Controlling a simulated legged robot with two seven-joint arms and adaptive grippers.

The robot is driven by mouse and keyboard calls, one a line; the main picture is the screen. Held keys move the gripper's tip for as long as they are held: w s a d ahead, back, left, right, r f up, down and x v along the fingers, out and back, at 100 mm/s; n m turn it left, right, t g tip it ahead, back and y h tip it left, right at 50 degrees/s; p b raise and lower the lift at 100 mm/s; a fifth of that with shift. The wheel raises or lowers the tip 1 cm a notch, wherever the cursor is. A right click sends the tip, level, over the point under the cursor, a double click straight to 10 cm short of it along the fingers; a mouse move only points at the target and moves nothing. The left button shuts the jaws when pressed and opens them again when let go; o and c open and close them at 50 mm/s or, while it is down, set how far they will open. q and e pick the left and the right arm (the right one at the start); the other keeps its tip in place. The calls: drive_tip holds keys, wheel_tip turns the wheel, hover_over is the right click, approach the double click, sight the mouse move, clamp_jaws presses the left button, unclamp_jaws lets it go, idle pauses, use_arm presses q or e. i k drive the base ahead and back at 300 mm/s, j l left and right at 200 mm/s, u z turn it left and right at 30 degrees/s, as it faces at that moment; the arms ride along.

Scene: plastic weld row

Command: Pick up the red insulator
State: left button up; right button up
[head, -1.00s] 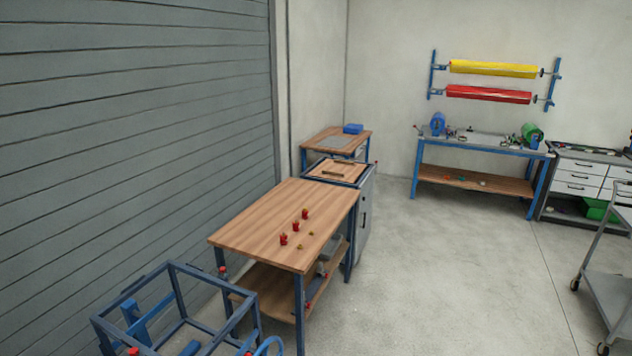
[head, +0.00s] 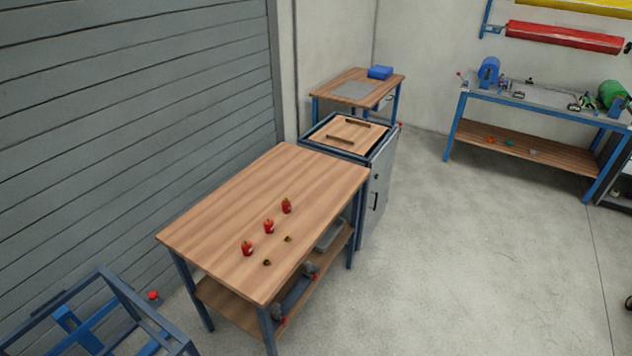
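Three small red insulators stand in a slanting row on the wooden top of a blue-legged table (head: 215,215). The nearest insulator (head: 247,248) is at the lower left of the row, the middle insulator (head: 269,226) is just beyond it, and the farthest insulator (head: 287,206) is at the upper right. Two small dark brass-coloured pieces (head: 267,262) lie beside them, toward the table's right edge. Neither of my grippers shows in the head view.
A blue metal frame (head: 105,285) stands on the floor at the lower left. A grey cabinet (head: 372,200) with a wooden top adjoins the table's far end. A workbench (head: 530,150) stands at the back right. The concrete floor (head: 460,270) right of the table is clear.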

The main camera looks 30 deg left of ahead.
sight(286, 207)
drive_tip(key=i+u, duration=0.2)
drive_tip(key=i, duration=0.25)
drive_tip(key=i+l+u, duration=0.25)
drive_tip(key=i, duration=0.15)
drive_tip(key=i+l+u, duration=0.2)
drive_tip(key=i, duration=0.25)
drive_tip(key=i+l+u, duration=0.25)
drive_tip(key=i, duration=0.15)
